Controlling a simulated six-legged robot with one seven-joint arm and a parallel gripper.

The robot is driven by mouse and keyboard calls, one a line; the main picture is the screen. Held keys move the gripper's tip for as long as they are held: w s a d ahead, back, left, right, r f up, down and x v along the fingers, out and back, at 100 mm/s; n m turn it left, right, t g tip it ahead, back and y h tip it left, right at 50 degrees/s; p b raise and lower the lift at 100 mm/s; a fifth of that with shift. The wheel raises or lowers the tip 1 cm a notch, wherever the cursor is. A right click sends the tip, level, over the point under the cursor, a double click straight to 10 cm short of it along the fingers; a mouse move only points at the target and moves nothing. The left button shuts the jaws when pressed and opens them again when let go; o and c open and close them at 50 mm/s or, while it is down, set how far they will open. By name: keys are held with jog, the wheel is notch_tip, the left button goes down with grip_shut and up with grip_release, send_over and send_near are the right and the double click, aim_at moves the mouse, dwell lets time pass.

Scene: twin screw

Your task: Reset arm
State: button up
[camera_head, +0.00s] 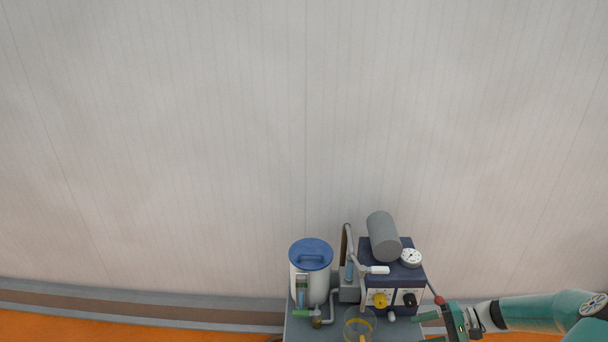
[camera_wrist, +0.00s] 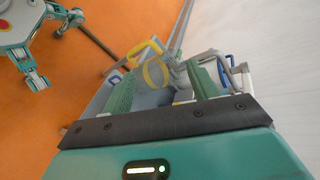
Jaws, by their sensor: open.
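My gripper (camera_head: 428,327) is at the lower right in the head view, its green fingers pointing left toward the equipment on a grey stand. In the wrist view the two green fingers of my gripper (camera_wrist: 160,92) are spread apart, with nothing clearly held between them. My teal and white arm reaches in from the right edge. A clear round vessel with a yellow rim (camera_head: 360,324) stands at the front of the stand, left of the fingers. A yellow ring (camera_wrist: 156,72) shows beyond the fingers in the wrist view.
A white canister with a blue lid (camera_head: 311,256) stands at the stand's left. A dark blue box with knobs (camera_head: 412,279) stands right, carrying a grey cylinder (camera_head: 383,238) and a round gauge (camera_head: 411,257). A pale wall (camera_head: 200,150) is behind; orange floor (camera_head: 80,328) lies open at left.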

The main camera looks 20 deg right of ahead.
jog(key=w+a+r+n+g+h, duration=0.1)
jog(key=a+r+n+g+h, duration=0.6)
jog(key=a+r, duration=1.2)
jog(key=s+a+r+n+t+h, duration=0.2)
jog(key=s+a+r+t+h, duration=0.3)
jog(key=s+a+r, duration=0.6)
notch_tip(320, 180, up, 2)
jog(key=a+t, duration=0.1)
jog(key=t, duration=0.1)
jog(key=shift+r+t+h, duration=0.2)
jog(key=shift+t+h, duration=0.1)
jog(key=shift+t, duration=0.1)
jog(key=shift+c, duration=0.5)
